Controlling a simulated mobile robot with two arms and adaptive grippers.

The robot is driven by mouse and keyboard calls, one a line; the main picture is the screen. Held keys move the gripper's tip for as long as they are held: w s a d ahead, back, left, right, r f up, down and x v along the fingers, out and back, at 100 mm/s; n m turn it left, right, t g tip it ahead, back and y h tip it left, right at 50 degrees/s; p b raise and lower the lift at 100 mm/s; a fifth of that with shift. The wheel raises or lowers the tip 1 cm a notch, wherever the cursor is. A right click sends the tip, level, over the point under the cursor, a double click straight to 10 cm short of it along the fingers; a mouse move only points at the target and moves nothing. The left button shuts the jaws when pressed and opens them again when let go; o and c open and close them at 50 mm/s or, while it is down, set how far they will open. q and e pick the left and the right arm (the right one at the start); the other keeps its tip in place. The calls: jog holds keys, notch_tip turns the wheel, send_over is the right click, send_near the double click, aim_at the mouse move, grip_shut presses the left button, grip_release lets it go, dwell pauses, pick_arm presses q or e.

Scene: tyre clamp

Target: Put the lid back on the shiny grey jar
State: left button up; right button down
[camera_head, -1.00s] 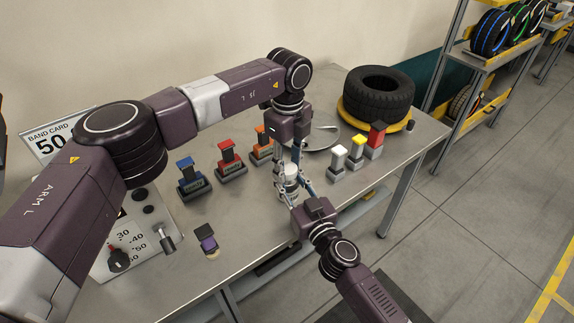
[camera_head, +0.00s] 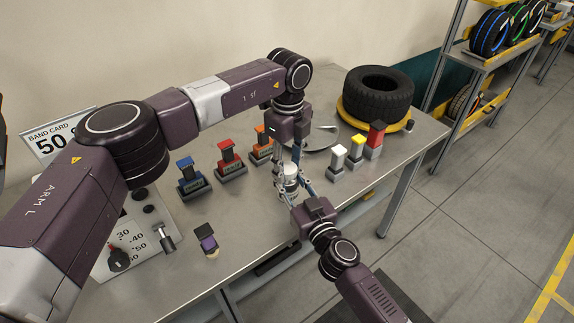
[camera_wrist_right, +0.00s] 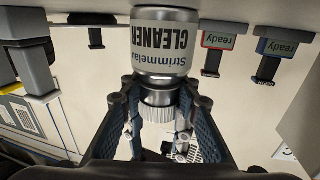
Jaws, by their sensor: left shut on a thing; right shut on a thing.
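The shiny grey jar (camera_head: 289,186) stands on the table near its front edge. In the right wrist view the jar (camera_wrist_right: 165,45) appears upside down, with a pale label reading CLEANER. The ridged grey lid (camera_wrist_right: 160,98) is at the jar's mouth; I cannot tell whether it is fully seated. My left gripper (camera_head: 291,163) points down from above and is shut on the lid, its fingers partly hidden. My right gripper (camera_head: 290,183) reaches in from the front and is shut on the jar; its fingers (camera_wrist_right: 160,92) flank the jar in the right wrist view.
Blue (camera_head: 191,176), red (camera_head: 230,160) and orange (camera_head: 262,146) stamp-like blocks stand left of the jar. White, yellow and red-topped blocks (camera_head: 356,152) stand right. A tyre (camera_head: 379,92) lies at the back right. A small purple-and-black item (camera_head: 206,240) is at the front left.

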aim_at(288, 185)
pick_arm(q)
jog(key=f, duration=0.2)
jog(key=shift+a+f, duration=0.3)
jog(key=shift+a, duration=0.05)
pick_arm(e)
jog(key=shift+s+a, duration=0.3)
jog(key=shift+a, duration=0.2)
pick_arm(q)
jog(key=o, duration=0.4)
jog(key=shift+d+f, duration=0.1)
jog(key=shift+f, duration=0.05)
pick_arm(e)
jog(key=shift+d, duration=0.1)
pick_arm(q)
jog(key=shift+o, duration=0.3)
jog(key=shift+d+f, duration=0.2)
jog(key=shift+d, duration=0.1)
pick_arm(e)
jog(key=shift+w+d, duration=0.25)
jog(key=shift+d, duration=0.05)
jog(key=shift+f, duration=0.1)
pick_arm(q)
jog(key=shift+a+f, duration=0.1)
jog(key=shift+c, duration=0.2)
pick_arm(e)
jog(key=shift+w+a, duration=0.1)
jog(key=shift+w, duration=0.05)
